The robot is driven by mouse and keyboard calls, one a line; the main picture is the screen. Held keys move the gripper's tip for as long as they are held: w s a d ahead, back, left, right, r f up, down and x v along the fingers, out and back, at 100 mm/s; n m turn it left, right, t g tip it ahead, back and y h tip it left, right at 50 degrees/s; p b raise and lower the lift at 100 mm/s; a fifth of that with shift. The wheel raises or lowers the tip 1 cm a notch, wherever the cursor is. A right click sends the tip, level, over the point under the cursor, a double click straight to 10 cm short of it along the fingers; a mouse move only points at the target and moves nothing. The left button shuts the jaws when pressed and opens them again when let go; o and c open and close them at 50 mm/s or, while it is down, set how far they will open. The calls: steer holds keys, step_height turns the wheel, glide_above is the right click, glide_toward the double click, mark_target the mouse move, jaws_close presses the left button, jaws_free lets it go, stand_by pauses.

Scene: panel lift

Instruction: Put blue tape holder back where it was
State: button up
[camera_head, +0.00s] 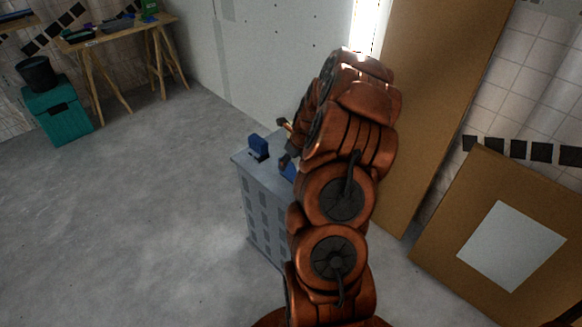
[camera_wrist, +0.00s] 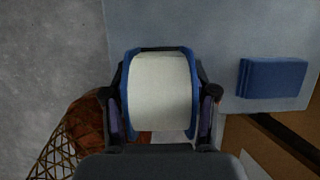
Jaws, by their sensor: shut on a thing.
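The blue tape holder (camera_wrist: 192,72) with a wide white roll (camera_wrist: 160,85) sits between the two fingers of my gripper (camera_wrist: 161,112) in the wrist view. The fingers are shut on its sides. In the head view my arm hides much of the gripper; a blue piece (camera_head: 287,168) shows beside it, and I cannot tell surely whether it is the holder. The holder overlaps the edge of a grey cabinet top (camera_wrist: 225,25) in the wrist view; I cannot tell whether it touches that top.
Another blue block (camera_head: 258,147) stands on the grey cabinet (camera_head: 262,205). The wrist view shows a blue block (camera_wrist: 272,78) right of the holder. A brown panel (camera_head: 430,80) and a board (camera_head: 510,235) stand at right. The floor (camera_head: 150,220) at left is clear.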

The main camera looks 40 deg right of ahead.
mark_target(290, 168)
step_height(290, 168, down, 3)
steer(key=shift+f, duration=0.15)
steer(key=o, duration=1.1)
steer(key=v, duration=1.2)
steer(key=shift+b, duration=0.35)
